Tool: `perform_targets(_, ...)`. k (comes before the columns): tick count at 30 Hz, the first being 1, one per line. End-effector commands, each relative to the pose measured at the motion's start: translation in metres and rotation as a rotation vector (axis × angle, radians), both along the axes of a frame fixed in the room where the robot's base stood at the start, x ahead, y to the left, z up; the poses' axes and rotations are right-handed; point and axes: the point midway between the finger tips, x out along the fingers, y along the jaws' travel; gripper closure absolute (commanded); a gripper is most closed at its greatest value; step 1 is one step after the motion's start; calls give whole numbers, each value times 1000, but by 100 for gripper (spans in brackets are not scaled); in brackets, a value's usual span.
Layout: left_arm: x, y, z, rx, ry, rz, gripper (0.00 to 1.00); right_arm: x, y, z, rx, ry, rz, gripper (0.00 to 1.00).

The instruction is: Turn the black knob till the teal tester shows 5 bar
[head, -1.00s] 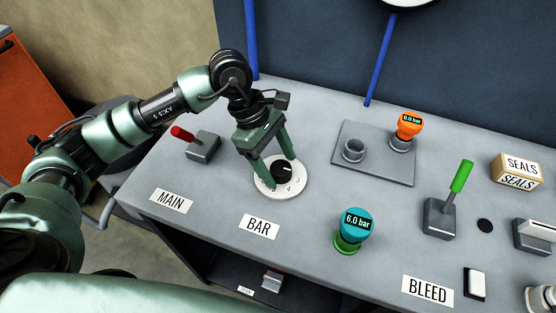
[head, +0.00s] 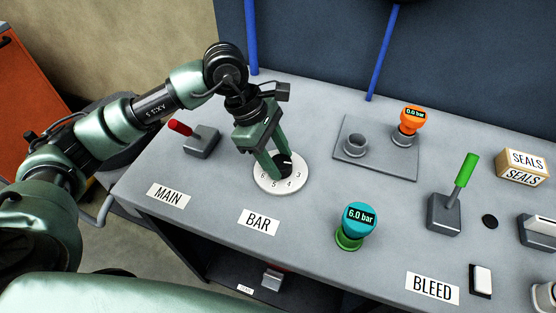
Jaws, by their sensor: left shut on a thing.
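The black knob (head: 284,167) sits on a round white dial plate (head: 281,187) with numbers around its edge; 5, 4 and 3 can be read on the near side. My left gripper (head: 279,167) reaches down from above and is shut on the black knob, its fingers hiding part of it. The teal tester (head: 360,219) stands upright on a green base, right of the dial, and its display reads 6.0 bar. My right gripper is not in view.
A red-handled lever (head: 199,139) stands left of the dial, a green-handled lever (head: 446,207) to the right. An orange tester (head: 410,120) reading 0.0 bar sits on a grey plate (head: 383,167) behind. A SEALS box (head: 522,167) is at the far right.

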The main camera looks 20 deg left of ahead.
Motion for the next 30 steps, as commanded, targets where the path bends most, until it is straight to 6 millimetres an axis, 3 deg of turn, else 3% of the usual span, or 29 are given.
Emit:
perform_targets(3,0,0,-4,-2,-6,92,95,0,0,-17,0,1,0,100)
perform_targets(15,-2,-2,-3,-3,-7,417,95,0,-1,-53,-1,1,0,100)
perform_targets(30,-2,-2,0,-1,-5,620,95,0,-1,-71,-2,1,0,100)
